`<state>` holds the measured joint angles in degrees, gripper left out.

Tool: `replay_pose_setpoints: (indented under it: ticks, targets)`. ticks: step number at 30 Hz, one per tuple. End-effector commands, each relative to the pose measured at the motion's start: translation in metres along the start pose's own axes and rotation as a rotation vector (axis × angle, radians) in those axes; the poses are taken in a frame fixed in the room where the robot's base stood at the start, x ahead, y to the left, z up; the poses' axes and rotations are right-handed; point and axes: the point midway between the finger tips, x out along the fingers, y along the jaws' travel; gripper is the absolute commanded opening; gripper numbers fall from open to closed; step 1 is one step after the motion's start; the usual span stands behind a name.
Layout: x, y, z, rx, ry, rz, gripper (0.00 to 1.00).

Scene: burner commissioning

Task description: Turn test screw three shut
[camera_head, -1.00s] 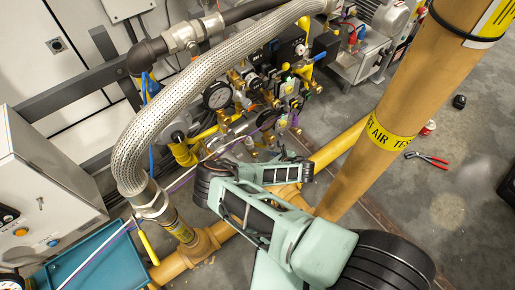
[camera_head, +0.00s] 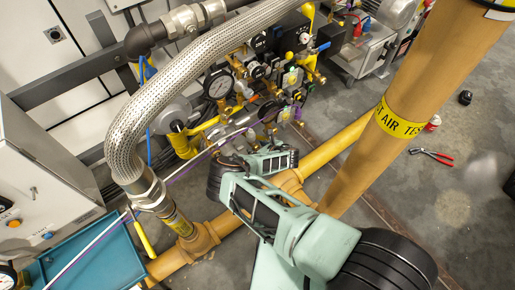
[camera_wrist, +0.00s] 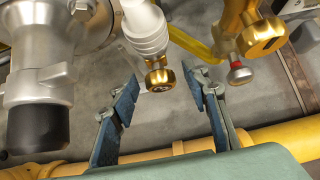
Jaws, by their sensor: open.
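In the wrist view a brass knob (camera_wrist: 160,79) on the end of a white fitting (camera_wrist: 143,28) hangs between the fingertips of my gripper (camera_wrist: 162,84). The two dark blue fingers are spread, with a visible gap on each side of the knob. A larger brass knob (camera_wrist: 264,38) hangs to the right, outside the right finger. No number shows, so I cannot tell which one is test screw three. In the head view my arm reaches to just below the valve and gauge assembly (camera_head: 262,72); my fingers and the knobs cannot be made out there.
A small red-ended fitting (camera_wrist: 239,74) sits close to my right finger. A large grey fitting with a black end (camera_wrist: 38,115) is at left. A yellow pipe (camera_head: 335,155) runs below. A braided hose (camera_head: 150,95) and an upright tan pipe (camera_head: 395,125) flank my arm.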

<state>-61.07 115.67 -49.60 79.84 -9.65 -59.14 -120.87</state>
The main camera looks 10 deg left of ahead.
Motion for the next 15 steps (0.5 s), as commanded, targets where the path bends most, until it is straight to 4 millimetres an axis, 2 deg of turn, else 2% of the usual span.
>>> replay_pose_setpoints:
  ticks: [2,13,15]
  targets:
    - [-0.0002,0.0,-0.0001,0.0,0.0,0.0,0.43]
    - [-0.0004,0.0002,-0.0002,0.0,0.0,0.0,0.03]
    - [-0.0004,0.0002,-0.0002,0.0,0.0,0.001,0.01]
